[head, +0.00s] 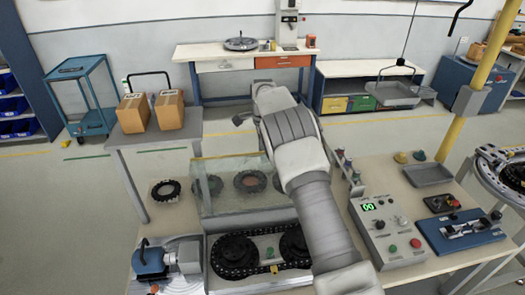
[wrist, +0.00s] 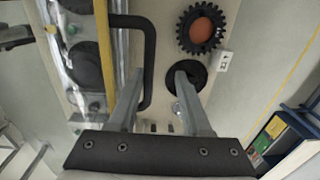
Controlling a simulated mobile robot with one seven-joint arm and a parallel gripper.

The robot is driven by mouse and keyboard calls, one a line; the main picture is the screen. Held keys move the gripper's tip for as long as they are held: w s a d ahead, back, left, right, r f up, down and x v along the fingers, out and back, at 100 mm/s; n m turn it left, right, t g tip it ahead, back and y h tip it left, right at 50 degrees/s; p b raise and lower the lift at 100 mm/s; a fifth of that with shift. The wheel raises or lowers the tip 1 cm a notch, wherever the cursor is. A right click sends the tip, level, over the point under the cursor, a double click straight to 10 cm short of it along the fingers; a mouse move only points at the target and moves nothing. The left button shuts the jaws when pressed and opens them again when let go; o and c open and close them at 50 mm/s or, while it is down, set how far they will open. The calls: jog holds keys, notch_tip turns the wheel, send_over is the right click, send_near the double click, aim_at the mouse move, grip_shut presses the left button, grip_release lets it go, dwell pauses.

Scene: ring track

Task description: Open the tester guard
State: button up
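The tester (head: 212,270) stands on the near bench, with dark sprockets and a chain inside. Its clear guard (head: 228,178) shows as a see-through panel on the tester's far side, partly hidden by my arm. In the wrist view the guard has a yellow edge (wrist: 105,45) and a black bar handle (wrist: 150,55) beside it. My gripper (wrist: 159,78) is open, with its two fingers apart. The handle's long bar appears between the fingertips, nearer the left one; I cannot tell whether it is at their depth. My gripper is hidden behind my arm in the head view.
A control box (head: 388,230) with a green display stands right of the tester. A toothed ring with an orange centre (wrist: 202,28) and another dark ring (wrist: 187,80) lie beside the handle. Two cardboard boxes (head: 170,110) sit on a side table. Floor beyond the bench is open.

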jog(key=shift+r, duration=0.15)
notch_tip(320, 180, up, 17)
jog(key=s, duration=0.1)
dwell(0.4)
jog(key=shift+d, duration=0.1)
jog(key=s+d+r+n+t+b, duration=0.1)
jog(key=s+d+r+n+b, duration=0.1)
jog(key=s+d+r+n, duration=0.4)
jog(key=s+d+r+n+t+y+b, duration=0.1)
jog(key=s+r, duration=0.2)
jog(key=s, duration=0.4)
jog(key=s+d+r+n+b, duration=0.1)
jog(key=s+d+r, duration=0.1)
jog(key=s, duration=0.5)
jog(key=s+f+n+t+b, duration=0.1)
jog(key=s+f+n, duration=0.2)
jog(key=s, duration=0.5)
jog(key=s+f+n+t+b, duration=0.1)
jog(key=s+f+n, duration=0.2)
jog(key=s+f, duration=0.2)
jog(key=s+f+n+h+b, duration=0.1)
jog(key=s+f, duration=0.4)
jog(key=s, duration=0.6)
jog(key=shift+d+n+t, duration=0.4)
jog(key=shift+n, duration=0.5)
